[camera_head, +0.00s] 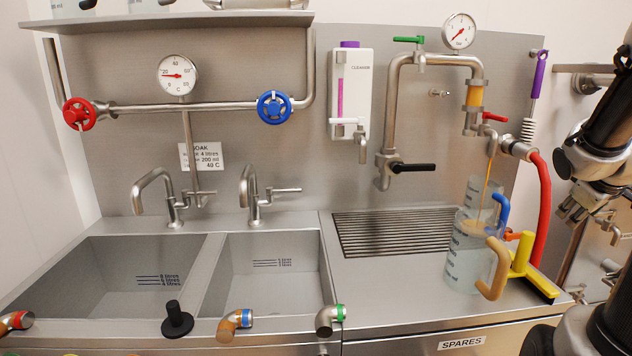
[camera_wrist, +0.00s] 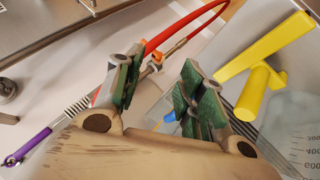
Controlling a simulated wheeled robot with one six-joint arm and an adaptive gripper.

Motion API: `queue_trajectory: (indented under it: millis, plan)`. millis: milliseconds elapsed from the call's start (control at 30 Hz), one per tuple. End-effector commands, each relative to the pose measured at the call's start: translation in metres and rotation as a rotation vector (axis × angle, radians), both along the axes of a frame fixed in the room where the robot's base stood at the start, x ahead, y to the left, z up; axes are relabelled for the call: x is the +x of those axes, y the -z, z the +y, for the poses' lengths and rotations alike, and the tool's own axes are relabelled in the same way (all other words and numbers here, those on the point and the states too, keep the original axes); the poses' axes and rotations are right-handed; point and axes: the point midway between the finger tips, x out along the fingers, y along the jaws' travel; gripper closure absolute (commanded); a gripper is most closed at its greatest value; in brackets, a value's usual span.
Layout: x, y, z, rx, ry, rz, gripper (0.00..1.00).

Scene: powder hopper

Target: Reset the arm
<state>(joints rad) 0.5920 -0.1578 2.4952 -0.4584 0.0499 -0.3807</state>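My gripper (camera_head: 592,218) hangs at the right edge of the head view, to the right of the red hose and above the counter's right end. In the wrist view my gripper (camera_wrist: 160,88) has its two green-padded fingers spread apart, with nothing held between them. The red hose (camera_wrist: 190,30) and a yellow-handled tool (camera_wrist: 262,55) show beyond the fingers. Part of my arm is cut off by the right edge of the head view.
Two sinks (camera_head: 120,262) lie to the left.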

Motion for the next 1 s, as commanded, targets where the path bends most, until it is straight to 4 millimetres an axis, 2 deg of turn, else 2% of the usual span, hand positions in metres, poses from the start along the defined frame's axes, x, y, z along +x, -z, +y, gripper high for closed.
queue_trajectory:
  millis: [33,133,300,367,433,500,633,1000]
  plan:
    - [-0.021,0.003,0.017,0.080,0.090,0.038,0.61]
    - [-0.067,0.011,0.063,0.257,0.272,0.129,0.61]
    - [-0.131,0.007,0.159,0.492,0.407,0.258,0.61]
    - [-0.144,0.002,0.186,0.535,0.382,0.279,0.61]
    - [-0.148,-0.006,0.208,0.557,0.316,0.267,0.61]
    - [-0.145,-0.015,0.223,0.561,0.243,0.228,0.61]
    - [-0.143,-0.027,0.237,0.550,0.152,0.192,0.61]
    - [-0.141,-0.028,0.241,0.545,0.127,0.195,0.61]
